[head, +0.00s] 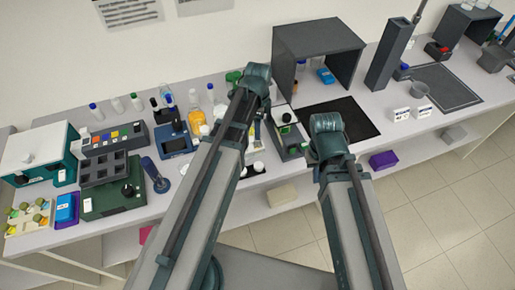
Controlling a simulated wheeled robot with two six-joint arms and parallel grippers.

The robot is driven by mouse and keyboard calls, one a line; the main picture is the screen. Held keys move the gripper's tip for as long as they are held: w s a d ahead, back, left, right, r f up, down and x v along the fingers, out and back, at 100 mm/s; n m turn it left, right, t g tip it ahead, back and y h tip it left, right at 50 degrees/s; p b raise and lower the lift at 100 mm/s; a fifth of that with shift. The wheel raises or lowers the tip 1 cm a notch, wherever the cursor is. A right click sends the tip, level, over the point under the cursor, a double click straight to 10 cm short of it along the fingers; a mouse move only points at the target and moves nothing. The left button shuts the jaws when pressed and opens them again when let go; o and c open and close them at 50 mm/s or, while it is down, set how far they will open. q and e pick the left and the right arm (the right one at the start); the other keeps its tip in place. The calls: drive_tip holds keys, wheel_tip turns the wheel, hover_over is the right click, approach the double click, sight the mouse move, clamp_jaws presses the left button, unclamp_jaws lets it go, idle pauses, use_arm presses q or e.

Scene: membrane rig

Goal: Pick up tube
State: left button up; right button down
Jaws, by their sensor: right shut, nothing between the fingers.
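I cannot tell which one is the task's tube. My right gripper (306,148) is mostly hidden by my right arm, over the bench's front edge near a small grey-and-green rig (286,132). It is shut and empty, well to the right of those tubes. My left gripper is hidden behind my left arm, which crosses the middle of the bench.
A dark open-fronted box (318,45) stands at the back, with a black mat (340,118) in front.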

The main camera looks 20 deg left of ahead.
sight(257, 142)
use_arm(q)
drive_tip(key=shift+f, duration=0.3)
wheel_tip(257, 142, down, 5)
drive_tip(key=b, duration=0.5)
drive_tip(key=shift+s+a+f, duration=0.1)
drive_tip(key=shift+f, duration=0.05)
drive_tip(key=shift+c, duration=0.2)
clamp_jaws()
